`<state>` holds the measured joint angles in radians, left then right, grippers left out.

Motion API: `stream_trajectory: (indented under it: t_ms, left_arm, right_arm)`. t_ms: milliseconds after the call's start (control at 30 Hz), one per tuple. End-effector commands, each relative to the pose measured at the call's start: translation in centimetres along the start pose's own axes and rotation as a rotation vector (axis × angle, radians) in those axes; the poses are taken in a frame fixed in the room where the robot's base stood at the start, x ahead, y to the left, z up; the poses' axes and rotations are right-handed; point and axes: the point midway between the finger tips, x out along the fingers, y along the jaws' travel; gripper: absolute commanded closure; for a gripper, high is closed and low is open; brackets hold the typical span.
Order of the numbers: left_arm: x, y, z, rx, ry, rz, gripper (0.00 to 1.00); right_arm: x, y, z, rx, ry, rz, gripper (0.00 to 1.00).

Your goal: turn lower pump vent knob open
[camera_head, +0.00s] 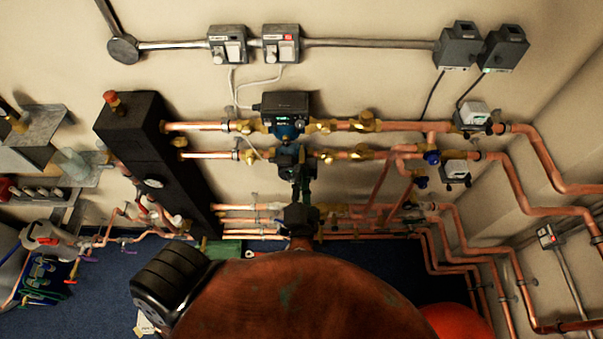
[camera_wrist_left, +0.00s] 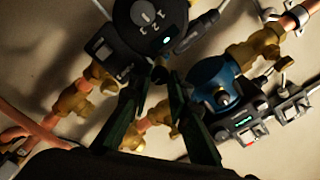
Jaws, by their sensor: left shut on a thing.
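The lower pump (camera_head: 289,156) sits on the second copper pipe, below the upper pump (camera_head: 287,128) with its blue body and dark control box. In the left wrist view the lower pump shows its round dark face (camera_wrist_left: 147,22), with lit marks. My left gripper (camera_head: 301,182) reaches up to the lower pump from below. In the left wrist view its two dark green fingers (camera_wrist_left: 164,78) converge at the pump's edge and are shut on the small dark vent knob, mostly hidden between the tips. How far the knob is turned cannot be seen. My right gripper is not in view.
Copper pipes (camera_head: 345,126) with brass valves run close on both sides of the pumps. A tall black manifold block (camera_head: 145,145) stands to the left. Grey electrical boxes (camera_head: 281,44) hang on the wall above. Blue floor shows at the lower left.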

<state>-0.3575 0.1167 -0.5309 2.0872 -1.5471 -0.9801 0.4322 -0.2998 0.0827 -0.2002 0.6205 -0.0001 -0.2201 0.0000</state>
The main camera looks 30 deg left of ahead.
Motion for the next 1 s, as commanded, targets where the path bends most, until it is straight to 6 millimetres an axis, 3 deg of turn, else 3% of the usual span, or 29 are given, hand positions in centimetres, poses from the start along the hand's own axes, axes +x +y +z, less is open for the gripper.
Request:
stream_trajectory:
  t_ms: [533,567,600,800,1000]
  left_arm:
    - [-0.03,-0.01,-0.18,0.024,0.005,0.000,1.00]
    - [-0.03,-0.01,-0.18,0.024,0.005,0.000,0.82]
    - [-0.03,-0.01,-0.17,0.024,0.004,0.000,0.79]
    - [-0.02,-0.02,-0.08,0.024,0.002,0.000,0.66]
    - [-0.01,-0.02,-0.03,0.024,0.001,0.000,0.66]
  right_arm:
    - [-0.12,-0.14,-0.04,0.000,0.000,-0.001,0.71]
    - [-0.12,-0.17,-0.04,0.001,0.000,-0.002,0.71]
    - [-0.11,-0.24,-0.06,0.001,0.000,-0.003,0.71]
    - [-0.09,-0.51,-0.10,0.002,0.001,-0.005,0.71]
    - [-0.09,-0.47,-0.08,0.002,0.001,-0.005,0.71]
